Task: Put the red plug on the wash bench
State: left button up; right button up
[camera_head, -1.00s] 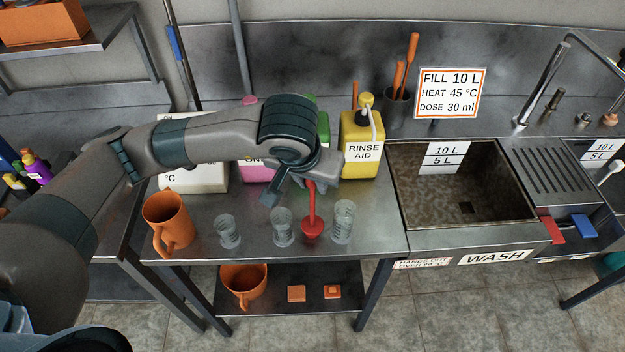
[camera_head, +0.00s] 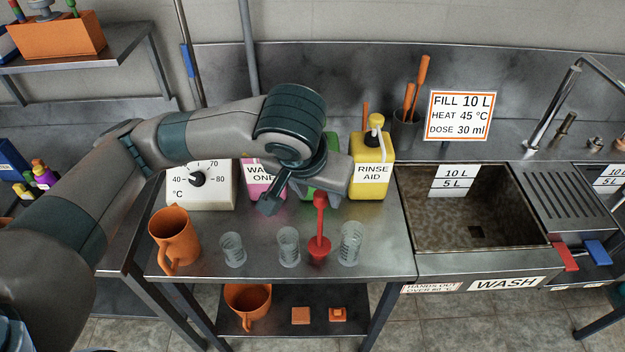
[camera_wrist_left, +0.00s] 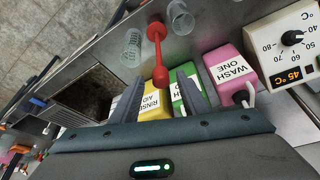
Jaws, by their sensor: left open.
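The red plug (camera_head: 319,228) stands upright on the steel bench, a round base with a thin stem and a ball knob on top. In the left wrist view the red plug (camera_wrist_left: 157,48) has its knob near the tips of my left gripper (camera_wrist_left: 161,78), between the two open fingers. It is not clear that either finger touches it. In the head view my left gripper (camera_head: 322,188) is just above and behind the knob, partly hidden by its own wrist. The wash bench (camera_head: 480,268), labelled WASH, has a sink and adjoins on the right. My right gripper is not in view.
Clear glasses (camera_head: 289,246) stand close on both sides of the plug. An orange jug (camera_head: 174,238) is at the left. A yellow rinse aid bottle (camera_head: 370,172), other bottles and a temperature dial box (camera_head: 207,186) stand behind. The sink (camera_head: 470,225) is open and empty-looking.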

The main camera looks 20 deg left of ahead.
pick_arm(q)
jog(key=b+v, duration=0.1)
jog(key=v, duration=0.6)
